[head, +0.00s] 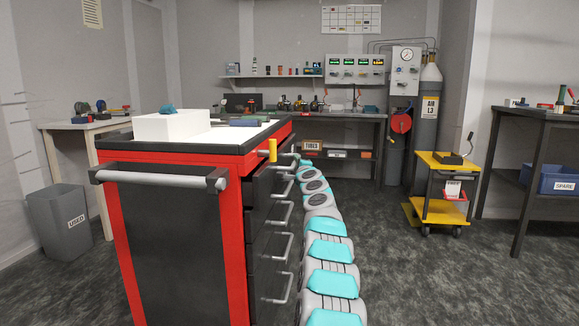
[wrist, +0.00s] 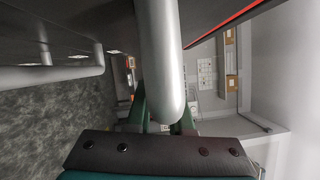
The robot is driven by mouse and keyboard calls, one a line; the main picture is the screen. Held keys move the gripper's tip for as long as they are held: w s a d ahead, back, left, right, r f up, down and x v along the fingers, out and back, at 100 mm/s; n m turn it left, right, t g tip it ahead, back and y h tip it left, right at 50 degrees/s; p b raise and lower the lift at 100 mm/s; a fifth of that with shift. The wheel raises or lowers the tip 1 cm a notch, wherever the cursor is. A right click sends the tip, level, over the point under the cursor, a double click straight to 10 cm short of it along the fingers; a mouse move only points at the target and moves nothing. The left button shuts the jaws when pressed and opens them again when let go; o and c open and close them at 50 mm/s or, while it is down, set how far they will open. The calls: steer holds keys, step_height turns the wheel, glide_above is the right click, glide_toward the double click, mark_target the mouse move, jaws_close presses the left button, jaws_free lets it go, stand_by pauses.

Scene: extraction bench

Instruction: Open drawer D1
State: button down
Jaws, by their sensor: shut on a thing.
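The red and black drawer cabinet (head: 237,240) stands at centre left, its drawers facing right with grey bar handles (head: 287,250). No D1 label is readable. My teal and grey arm runs along the drawer side up toward the top handles. In the wrist view my gripper (wrist: 162,115) has its green fingers on both sides of a grey handle bar (wrist: 160,50) and is shut on it. In the head view the grip itself is too small and partly hidden. I cannot tell for sure how far the held drawer stands out.
Another drawer handle (wrist: 60,75) lies beside the held one. A yellow grip (head: 272,150) sticks out at the cabinet's top corner. A white box (head: 172,127) is on top. A yellow trolley (head: 440,205) stands right, with clear floor between it and my arm.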

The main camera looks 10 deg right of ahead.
steer(key=s+d+b, duration=0.1)
steer(key=s+d, duration=0.3)
steer(key=d, duration=0.9)
steer(key=s+d+b, duration=0.2)
steer(key=s+d, duration=0.2)
steer(key=d, duration=0.9)
steer(key=shift+s, duration=0.3)
steer(key=shift+d, duration=0.1)
steer(key=c, duration=0.8)
jaws_free()
steer(key=s+b, duration=0.2)
steer(key=s, duration=0.5)
steer(key=shift+s+d+f+b, duration=0.25)
steer(key=shift+s+f+b, duration=0.05)
steer(key=shift+f+b, duration=0.1)
